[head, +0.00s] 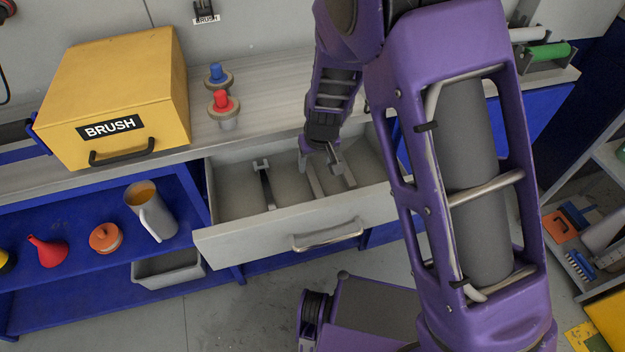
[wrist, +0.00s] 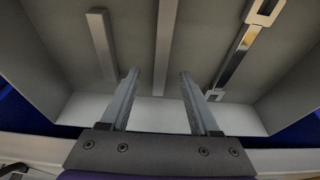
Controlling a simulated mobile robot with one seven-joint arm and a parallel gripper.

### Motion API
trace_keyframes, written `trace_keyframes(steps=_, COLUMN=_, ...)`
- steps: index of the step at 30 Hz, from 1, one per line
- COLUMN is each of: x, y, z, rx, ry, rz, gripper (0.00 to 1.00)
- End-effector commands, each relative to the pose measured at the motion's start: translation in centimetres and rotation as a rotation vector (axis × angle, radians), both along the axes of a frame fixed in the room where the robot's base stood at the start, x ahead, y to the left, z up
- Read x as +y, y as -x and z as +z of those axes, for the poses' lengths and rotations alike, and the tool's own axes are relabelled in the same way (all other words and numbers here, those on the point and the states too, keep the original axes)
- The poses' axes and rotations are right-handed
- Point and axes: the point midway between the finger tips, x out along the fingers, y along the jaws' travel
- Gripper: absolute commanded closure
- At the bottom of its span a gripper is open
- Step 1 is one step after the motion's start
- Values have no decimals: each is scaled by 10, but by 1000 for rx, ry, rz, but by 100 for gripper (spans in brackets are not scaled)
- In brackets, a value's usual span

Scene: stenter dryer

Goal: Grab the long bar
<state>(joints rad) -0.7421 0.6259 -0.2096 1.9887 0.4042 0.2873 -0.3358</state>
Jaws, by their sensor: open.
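The long bar, a plain grey strip, lies on the floor of the open drawer. It shows in the wrist view (wrist: 166,40) and in the head view (head: 314,180), partly hidden by my gripper. My gripper (wrist: 160,74) is open and empty, pointing down into the drawer; it also shows in the head view (head: 320,158). In the wrist view the bar runs between the two fingers, lined up with them. The fingers appear apart from it; their height above it is hard to tell.
A shorter grey bar (wrist: 101,42) and a metal piece with square ends (wrist: 238,58) lie either side of the long bar. The drawer (head: 225,247) has raised walls. A yellow BRUSH box (head: 125,75) and red (head: 222,102) and blue (head: 216,73) knobs stand on the counter.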

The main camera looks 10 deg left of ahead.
Motion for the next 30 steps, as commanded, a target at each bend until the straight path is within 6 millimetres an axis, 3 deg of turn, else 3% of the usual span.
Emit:
trace_keyframes(steps=12, x=5, y=-5, z=-50, rx=1, ry=0, rz=-1, gripper=38)
trace_keyframes(steps=21, x=6, y=-6, z=-52, rx=-1, ry=-1, rz=0, gripper=39)
trace_keyframes(steps=30, x=6, y=-6, z=-52, rx=0, ry=0, rz=0, gripper=93)
